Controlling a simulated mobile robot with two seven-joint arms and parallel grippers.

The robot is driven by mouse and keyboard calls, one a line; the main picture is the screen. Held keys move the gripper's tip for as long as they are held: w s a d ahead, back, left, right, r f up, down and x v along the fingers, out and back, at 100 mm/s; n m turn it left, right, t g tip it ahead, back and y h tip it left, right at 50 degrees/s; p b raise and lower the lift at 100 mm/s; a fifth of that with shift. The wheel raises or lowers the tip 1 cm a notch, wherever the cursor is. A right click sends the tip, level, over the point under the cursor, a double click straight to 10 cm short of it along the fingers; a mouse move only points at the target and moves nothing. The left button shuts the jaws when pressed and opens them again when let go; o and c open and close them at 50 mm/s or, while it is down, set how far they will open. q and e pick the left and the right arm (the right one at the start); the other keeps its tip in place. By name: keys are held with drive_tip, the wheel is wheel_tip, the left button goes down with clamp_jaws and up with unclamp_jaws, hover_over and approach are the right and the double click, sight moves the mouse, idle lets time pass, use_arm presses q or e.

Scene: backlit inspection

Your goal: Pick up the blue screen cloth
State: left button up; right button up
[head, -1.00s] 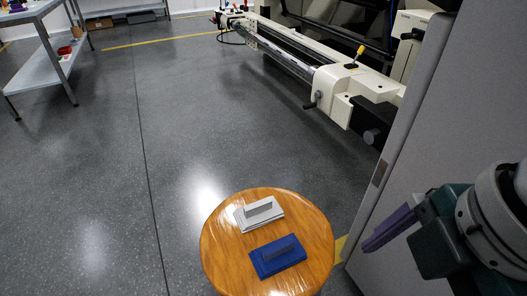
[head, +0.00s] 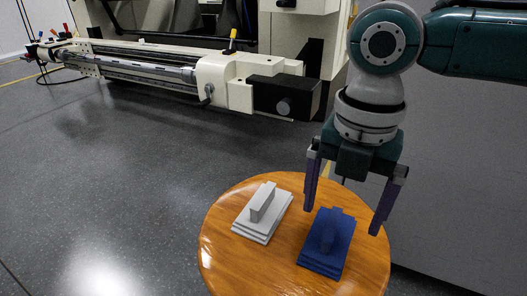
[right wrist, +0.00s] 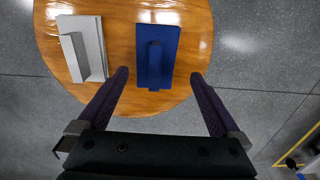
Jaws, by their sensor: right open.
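The blue screen cloth (head: 326,243) is a folded stack with a raised ridge on top, lying on the right part of a round wooden stool top (head: 225,262). In the right wrist view the blue cloth (right wrist: 157,70) lies ahead, between the lines of the two fingers. My right gripper (head: 341,218) is open and empty, pointing down above the cloth, with its purple fingers apart on either side of it. It also shows in the right wrist view (right wrist: 160,82). I see no contact with the cloth. My left gripper is out of view.
A white folded cloth (head: 262,212) with a similar ridge lies left of the blue one, a small gap apart; it also shows in the right wrist view (right wrist: 82,48). A long cream machine (head: 215,80) stands behind. A grey panel (head: 450,200) stands at right. Floor at left is clear.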

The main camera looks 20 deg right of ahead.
sight(333, 224)
drive_tip(key=shift+a+f+b, duration=0.15)
drive_tip(key=shift+f+b, duration=0.15)
drive_tip(key=shift+f, duration=0.25)
drive_tip(key=f+b, duration=0.3)
drive_tip(key=f, duration=0.1)
drive_tip(key=shift+w+f, duration=0.15)
drive_tip(key=shift+w, duration=0.05)
drive_tip(key=shift+a, duration=0.1)
drive_tip(key=shift+c, duration=0.5)
drive_tip(key=c, duration=1.1)
drive_tip(key=shift+r, duration=0.2)
